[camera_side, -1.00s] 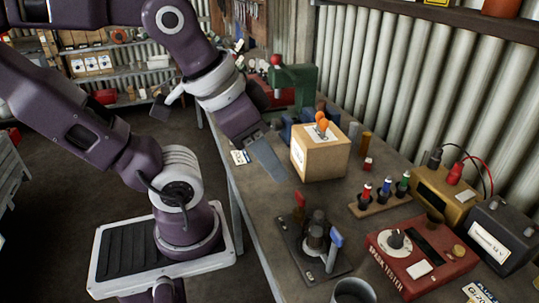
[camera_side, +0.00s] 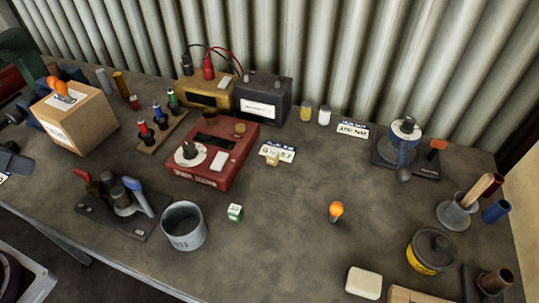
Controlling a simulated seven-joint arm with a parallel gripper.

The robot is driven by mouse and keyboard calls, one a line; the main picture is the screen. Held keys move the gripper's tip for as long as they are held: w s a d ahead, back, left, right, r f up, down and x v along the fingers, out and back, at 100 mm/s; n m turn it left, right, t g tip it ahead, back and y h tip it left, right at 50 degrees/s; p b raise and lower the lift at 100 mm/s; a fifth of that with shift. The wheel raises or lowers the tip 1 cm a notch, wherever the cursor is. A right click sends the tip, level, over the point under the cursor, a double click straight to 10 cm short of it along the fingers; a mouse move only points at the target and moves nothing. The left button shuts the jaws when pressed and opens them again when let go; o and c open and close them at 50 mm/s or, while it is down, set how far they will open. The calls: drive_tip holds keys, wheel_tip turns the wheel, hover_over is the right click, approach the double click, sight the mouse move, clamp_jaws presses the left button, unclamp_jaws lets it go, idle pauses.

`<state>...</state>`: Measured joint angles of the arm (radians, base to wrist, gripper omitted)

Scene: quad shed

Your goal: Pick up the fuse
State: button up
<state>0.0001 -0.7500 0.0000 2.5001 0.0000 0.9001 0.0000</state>
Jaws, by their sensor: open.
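I cannot tell for sure which thing is the fuse. Small pieces that might be it are a yellow cylinder (camera_side: 305,113) and a white cylinder (camera_side: 324,117) standing at the back of the bench, and a small red piece (camera_side: 134,102) right of the wooden box.
A wooden box (camera_side: 78,125) with an orange-tipped switch stands near my gripper. Bare bench (camera_side: 290,225) lies around the orange bulb (camera_side: 336,210).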

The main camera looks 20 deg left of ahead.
drive_tip(key=shift+o, duration=0.5)
drive_tip(key=w+d+r+m+g+h, duration=0.1)
drive_tip(key=w+d+r+m, duration=0.15)
drive_tip(key=w, duration=0.45)
drive_tip(key=w+d+r+m+g+h, duration=0.1)
drive_tip(key=w+d+m, duration=0.15)
drive_tip(key=w, duration=0.35)
drive_tip(key=m+g+y, duration=0.2)
drive_tip(key=m, duration=1.2)
hover_over(273, 153)
drive_tip(key=s+a, duration=0.1)
wheel_tip(273, 153, down, 18)
drive_tip(key=f, duration=0.5)
drive_tip(key=w+d+f, duration=0.1)
drive_tip(key=f, duration=0.2)
clamp_jaws()
